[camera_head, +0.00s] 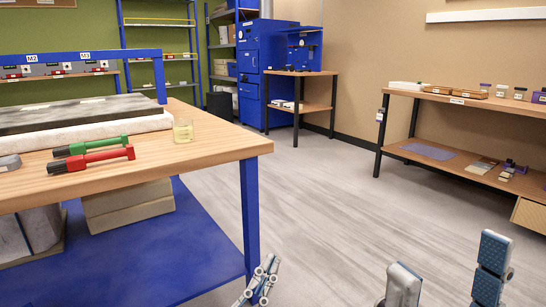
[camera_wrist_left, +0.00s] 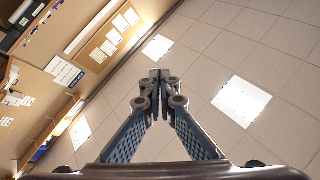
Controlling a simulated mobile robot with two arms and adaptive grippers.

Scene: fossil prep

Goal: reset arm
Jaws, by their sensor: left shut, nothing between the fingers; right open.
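My left gripper (camera_head: 266,266) shows at the bottom of the head view, beside the front leg of the wooden table. In the left wrist view, my left gripper (camera_wrist_left: 160,76) points up toward the ceiling, its fingertips together and nothing between them. My right gripper (camera_head: 447,262) is at the lower right of the head view, its two fingers wide apart and empty, over the open floor. The rest of both arms is out of the head view.
A wooden table (camera_head: 222,137) at left carries a green tool (camera_head: 98,145), a red tool (camera_head: 98,158) and a small yellowish cup (camera_head: 183,131). A shelf bench (camera_head: 460,101) stands at right. The floor (camera_head: 320,190) between is clear.

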